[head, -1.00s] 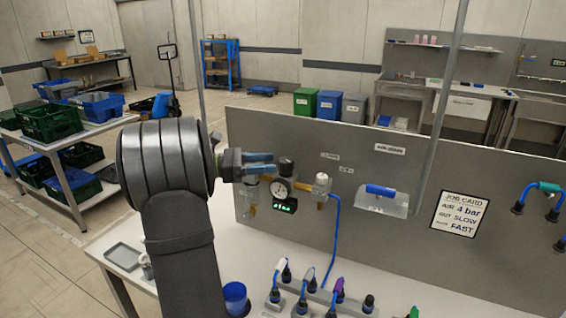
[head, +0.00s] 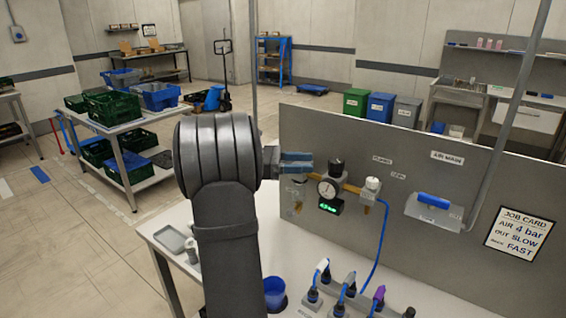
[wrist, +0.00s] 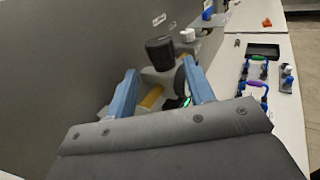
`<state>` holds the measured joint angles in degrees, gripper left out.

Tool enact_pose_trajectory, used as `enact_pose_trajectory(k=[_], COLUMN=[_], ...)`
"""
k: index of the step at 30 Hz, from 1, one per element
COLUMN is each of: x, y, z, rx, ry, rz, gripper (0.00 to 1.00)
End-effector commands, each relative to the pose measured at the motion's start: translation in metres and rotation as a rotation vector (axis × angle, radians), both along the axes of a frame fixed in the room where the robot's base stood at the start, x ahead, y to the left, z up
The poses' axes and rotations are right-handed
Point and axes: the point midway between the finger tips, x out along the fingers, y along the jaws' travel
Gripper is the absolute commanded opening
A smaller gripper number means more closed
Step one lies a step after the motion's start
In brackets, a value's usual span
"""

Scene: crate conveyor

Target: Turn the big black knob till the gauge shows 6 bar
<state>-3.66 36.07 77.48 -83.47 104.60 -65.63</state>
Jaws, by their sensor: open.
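The big black knob (head: 337,165) sits on top of the air regulator on the grey panel; it also shows in the wrist view (wrist: 162,52). The round white gauge (head: 327,188) is just below it; its needle is too small to read. A green-lit digital display (head: 328,206) is under the gauge, its digits not clearly legible. My gripper (head: 308,162), with blue fingers, is just left of the knob in the head view. In the wrist view my gripper (wrist: 159,76) is open and empty, with the knob beyond the fingertips, apart from them.
A job card (head: 519,234) on the panel reads air 4 bar. A white-topped fitting (head: 372,185) with a blue hose stands right of the gauge. Plugged connectors (head: 345,288) stand on the bench below. A blue cup (head: 275,292) is near my arm. A blue-handled clear cover (head: 434,208) is further right.

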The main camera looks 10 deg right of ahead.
Motion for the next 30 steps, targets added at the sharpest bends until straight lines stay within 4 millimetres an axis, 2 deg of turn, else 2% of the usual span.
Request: enact_pose_trajectory(k=[1, 13, 22, 30], x=[-0.003, -0.02, -0.021, -0.021], y=[-0.012, -0.09, -0.088, -0.028], z=[0.0, 0.0, 0.001, 0.0], rx=[0.0, 0.0, 0.0, 0.0], ry=[0.0, 0.0, 0.001, -0.001], rz=[-0.003, -0.003, 0.284, 0.28], gripper=[0.49, 0.49, 0.49, 0.49])
